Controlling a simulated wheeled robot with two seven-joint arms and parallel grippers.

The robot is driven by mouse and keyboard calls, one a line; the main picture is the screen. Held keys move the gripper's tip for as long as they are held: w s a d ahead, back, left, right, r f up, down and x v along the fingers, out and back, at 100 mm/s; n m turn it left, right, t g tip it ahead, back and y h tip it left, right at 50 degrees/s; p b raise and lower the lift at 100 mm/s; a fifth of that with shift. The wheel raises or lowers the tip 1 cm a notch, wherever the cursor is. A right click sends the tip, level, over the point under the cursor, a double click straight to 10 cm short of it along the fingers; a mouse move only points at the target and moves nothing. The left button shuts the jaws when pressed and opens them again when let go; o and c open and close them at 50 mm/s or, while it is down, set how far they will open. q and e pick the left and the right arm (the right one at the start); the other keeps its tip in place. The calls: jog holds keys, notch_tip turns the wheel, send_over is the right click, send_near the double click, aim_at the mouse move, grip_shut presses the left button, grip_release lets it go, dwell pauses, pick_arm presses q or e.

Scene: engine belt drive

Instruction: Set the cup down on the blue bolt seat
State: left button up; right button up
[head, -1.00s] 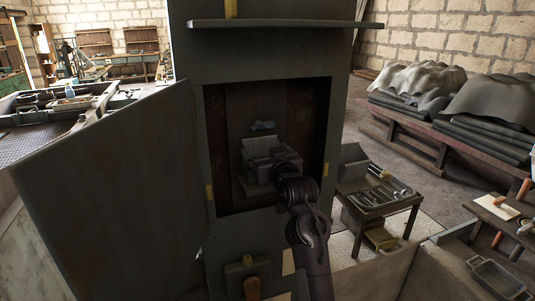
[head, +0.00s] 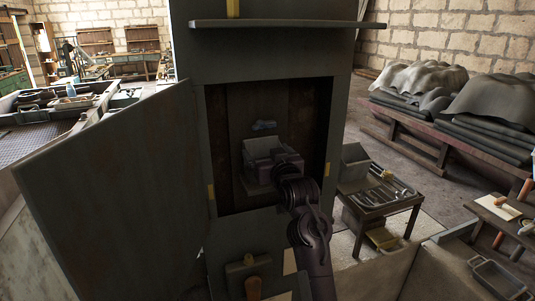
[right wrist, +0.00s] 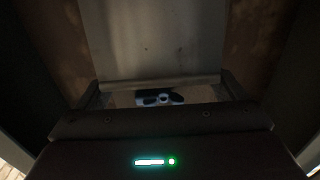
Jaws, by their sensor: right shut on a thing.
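My right arm reaches into a dark recess in the grey cabinet. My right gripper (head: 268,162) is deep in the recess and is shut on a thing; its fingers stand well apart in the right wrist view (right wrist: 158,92). The held thing is too dark and too hidden to make out clearly as the cup. A small bluish piece (head: 264,125), perhaps the blue bolt seat, shows against the back of the recess, just above the gripper. In the right wrist view a small dark and pale part (right wrist: 158,98) shows between the fingers. My left gripper is out of view.
The recess side walls stand close on both sides of my right arm. An open door panel (head: 110,190) spreads to the left. A shelf (head: 290,24) juts out above the opening. A tool cart (head: 380,195) stands at the right.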

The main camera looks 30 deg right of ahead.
jog(key=shift+f, duration=0.4)
dwell(0.3)
jog(key=o, duration=0.8)
jog(key=shift+s, duration=0.1)
